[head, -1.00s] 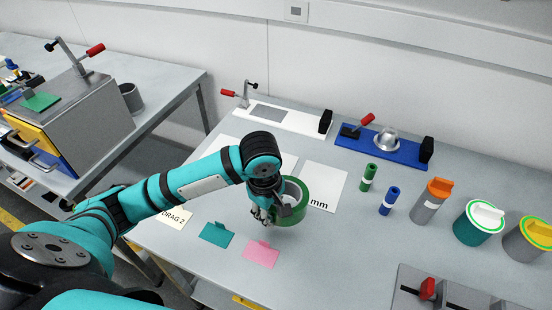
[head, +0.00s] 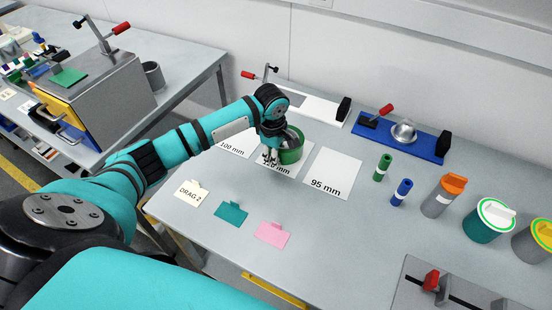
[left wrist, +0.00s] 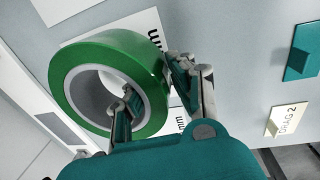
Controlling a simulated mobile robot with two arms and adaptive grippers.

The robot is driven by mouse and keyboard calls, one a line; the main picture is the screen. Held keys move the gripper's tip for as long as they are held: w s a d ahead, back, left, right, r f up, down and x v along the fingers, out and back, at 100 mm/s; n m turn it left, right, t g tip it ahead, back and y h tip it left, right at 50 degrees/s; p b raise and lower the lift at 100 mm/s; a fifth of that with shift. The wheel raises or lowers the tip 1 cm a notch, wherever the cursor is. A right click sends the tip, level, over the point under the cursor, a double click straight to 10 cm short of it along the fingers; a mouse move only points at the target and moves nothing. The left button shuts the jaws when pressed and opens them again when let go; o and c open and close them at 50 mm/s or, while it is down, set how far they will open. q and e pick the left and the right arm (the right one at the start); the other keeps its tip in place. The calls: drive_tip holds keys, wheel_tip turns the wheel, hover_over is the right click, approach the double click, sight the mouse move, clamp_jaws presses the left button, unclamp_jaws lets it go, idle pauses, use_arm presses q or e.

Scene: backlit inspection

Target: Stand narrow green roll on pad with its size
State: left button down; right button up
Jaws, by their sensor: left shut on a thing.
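The green roll (head: 292,153) is a wide ring with a grey core. My left gripper (head: 270,157) is shut on its wall. In the left wrist view, the roll (left wrist: 143,62) has one finger of the gripper (left wrist: 153,78) inside its hole and the other outside. The roll is at the middle white pad (head: 262,171), whose label is partly covered by the gripper. I cannot tell whether it touches the pad. The 95 mm pad (head: 335,168) is bare on the right; the 100 mm pad (head: 232,142) is on the left, partly behind my arm. My right gripper is not in view.
Behind the pads are a white fixture (head: 318,103) and a blue fixture (head: 402,133). Green (head: 383,167) and blue (head: 401,192) small cylinders and several lidded jars stand right. Teal (head: 231,211) and pink (head: 272,234) cards lie in front. The table between cards and jars is clear.

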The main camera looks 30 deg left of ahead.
use_arm(q)
drive_tip(key=shift+w+a+f+p, duration=0.15)
drive_tip(key=shift+w+f+p, duration=0.05)
drive_tip(key=shift+f, duration=0.7)
drive_tip(key=shift+w+a+f+p, duration=0.1)
drive_tip(key=shift+w+f+p, duration=0.05)
drive_tip(key=shift+f, duration=0.7)
drive_tip(key=c, duration=1.1)
unclamp_jaws()
drive_tip(key=shift+f, duration=0.1)
drive_tip(key=shift+c, duration=0.2)
wheel_tip(320, 180, up, 12)
drive_tip(key=s, duration=0.1)
drive_tip(key=shift+s, duration=0.3)
